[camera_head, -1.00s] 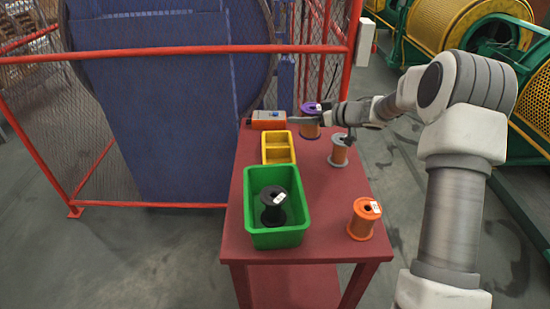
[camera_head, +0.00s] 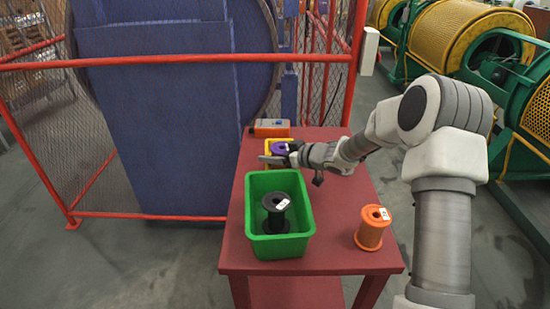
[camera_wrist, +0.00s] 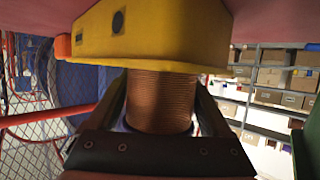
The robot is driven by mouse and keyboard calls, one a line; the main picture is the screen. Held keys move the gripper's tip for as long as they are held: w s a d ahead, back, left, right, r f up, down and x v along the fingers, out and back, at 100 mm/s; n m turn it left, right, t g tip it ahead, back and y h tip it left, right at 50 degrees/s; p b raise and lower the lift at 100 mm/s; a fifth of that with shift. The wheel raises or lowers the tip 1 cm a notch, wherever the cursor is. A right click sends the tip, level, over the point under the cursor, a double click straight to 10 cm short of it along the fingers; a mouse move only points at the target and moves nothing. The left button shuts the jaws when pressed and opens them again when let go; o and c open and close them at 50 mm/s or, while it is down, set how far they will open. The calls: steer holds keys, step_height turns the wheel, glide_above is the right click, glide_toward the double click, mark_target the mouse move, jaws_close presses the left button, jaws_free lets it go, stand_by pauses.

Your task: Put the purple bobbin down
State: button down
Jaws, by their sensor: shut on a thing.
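The purple bobbin (camera_head: 280,147), with copper-coloured wire, is at the yellow two-compartment tray (camera_head: 269,144) at the back of the red table. My gripper (camera_head: 284,157) is shut on it. In the wrist view the jaws flank the copper winding (camera_wrist: 161,100). That view is upside down, and the yellow tray wall (camera_wrist: 150,35) covers the bobbin's lower end. I cannot tell whether the bobbin touches the tray floor. My gripper and the bobbin hide most of the tray in the head view.
A green bin (camera_head: 255,226) holding a black bobbin (camera_head: 275,212) stands in front of the tray. An orange bobbin (camera_head: 371,228) stands at the front right of the red table (camera_head: 325,240). An orange-and-grey box (camera_head: 271,128) is behind the tray. A red-framed fence (camera_head: 190,57) is beyond.

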steer(key=shift+f, duration=0.2)
jaws_free()
steer(key=shift+f, duration=0.1)
